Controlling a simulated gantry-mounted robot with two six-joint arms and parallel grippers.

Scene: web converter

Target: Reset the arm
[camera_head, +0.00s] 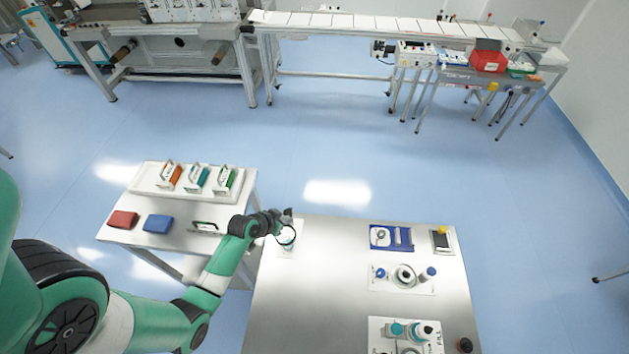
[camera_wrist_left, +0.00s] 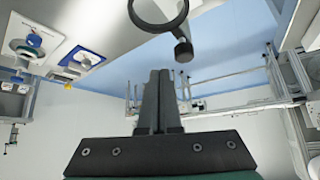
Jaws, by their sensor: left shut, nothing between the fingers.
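My left arm (camera_head: 222,262) reaches in from the left, and its green and black links end over the left edge of the metal table. My left gripper (camera_head: 288,214) is at that table's back left corner; it is small there. In the left wrist view my left gripper (camera_wrist_left: 160,75) shows two dark fingers pressed together with nothing between them. A black ring with a short knobbed stem (camera_wrist_left: 158,14) shows beyond the fingertips, apart from them. In the head view a round dark-rimmed item (camera_head: 286,237) lies just below the gripper. My right gripper is not in view.
A conveyor (camera_head: 400,25) stands behind; the floor between is clear.

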